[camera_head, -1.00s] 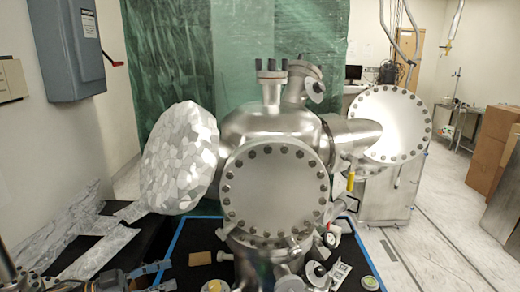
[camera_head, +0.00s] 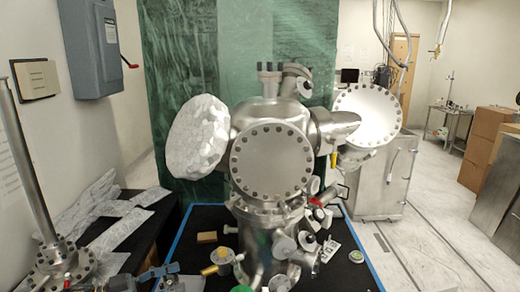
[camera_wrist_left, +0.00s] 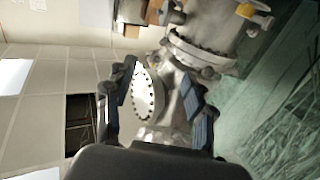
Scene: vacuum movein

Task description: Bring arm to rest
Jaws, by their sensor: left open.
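My left gripper (camera_head: 160,279) shows at the bottom left of the head view, low in front of the vacuum chamber and cut by the lower edge. In the left wrist view my left gripper (camera_wrist_left: 155,105) has its two blue-padded fingers spread apart, with nothing between them. The steel vacuum chamber (camera_head: 272,160), with a round bolted flange, stands in the middle of the head view. Part of the chamber also shows beyond the fingers in the left wrist view (camera_wrist_left: 205,45). My right gripper is in neither view.
A black table (camera_head: 200,222) edged in blue tape carries the chamber and small parts. A foil-wrapped disc (camera_head: 198,137) juts out left. A steel post on a flange (camera_head: 62,262) stands at far left. Cardboard boxes (camera_head: 487,140) and open floor (camera_head: 437,220) lie right.

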